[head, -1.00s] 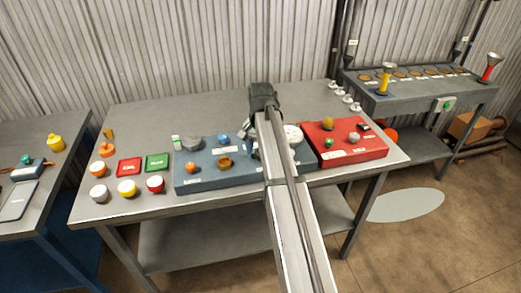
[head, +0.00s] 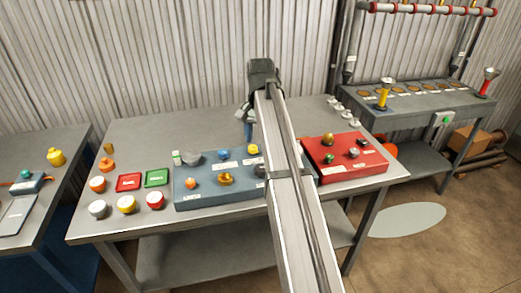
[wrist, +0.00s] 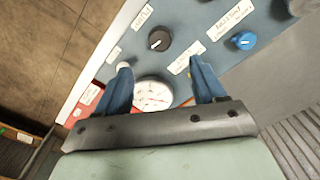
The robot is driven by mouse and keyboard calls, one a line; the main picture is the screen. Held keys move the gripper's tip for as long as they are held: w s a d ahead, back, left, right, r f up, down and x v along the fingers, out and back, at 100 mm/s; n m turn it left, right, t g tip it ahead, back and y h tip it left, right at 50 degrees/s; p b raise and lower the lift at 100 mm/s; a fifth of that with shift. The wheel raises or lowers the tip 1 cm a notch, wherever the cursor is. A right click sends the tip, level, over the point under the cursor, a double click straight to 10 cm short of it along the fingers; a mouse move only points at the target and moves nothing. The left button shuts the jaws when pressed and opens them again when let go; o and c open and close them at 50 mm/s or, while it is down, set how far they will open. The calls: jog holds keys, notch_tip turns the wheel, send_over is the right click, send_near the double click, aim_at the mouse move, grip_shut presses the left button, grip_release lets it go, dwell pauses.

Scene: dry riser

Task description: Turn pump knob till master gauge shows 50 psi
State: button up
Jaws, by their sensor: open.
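My gripper (wrist: 160,62) is open and empty in the wrist view, with one blue finger on each side. A white round gauge (wrist: 153,93) on the blue panel (wrist: 205,18) shows between the fingers; its reading is too small to tell. A black knob (wrist: 160,40) sits just beyond the fingertips, apart from them. A blue knob (wrist: 243,40) is to its right. In the head view, my gripper (head: 248,128) is above the blue panel (head: 200,206), and my arm hides the gauge.
A red panel (head: 322,174) with small knobs stands right of the blue one. A yellow knob (head: 253,149), a brass part (head: 225,180) and an orange knob (head: 190,183) are on the blue panel. Red (head: 128,182) and green (head: 157,178) trays and several caps lie left.

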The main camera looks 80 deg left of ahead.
jog(key=shift+r, duration=1.25)
jog(key=shift+f, duration=0.1)
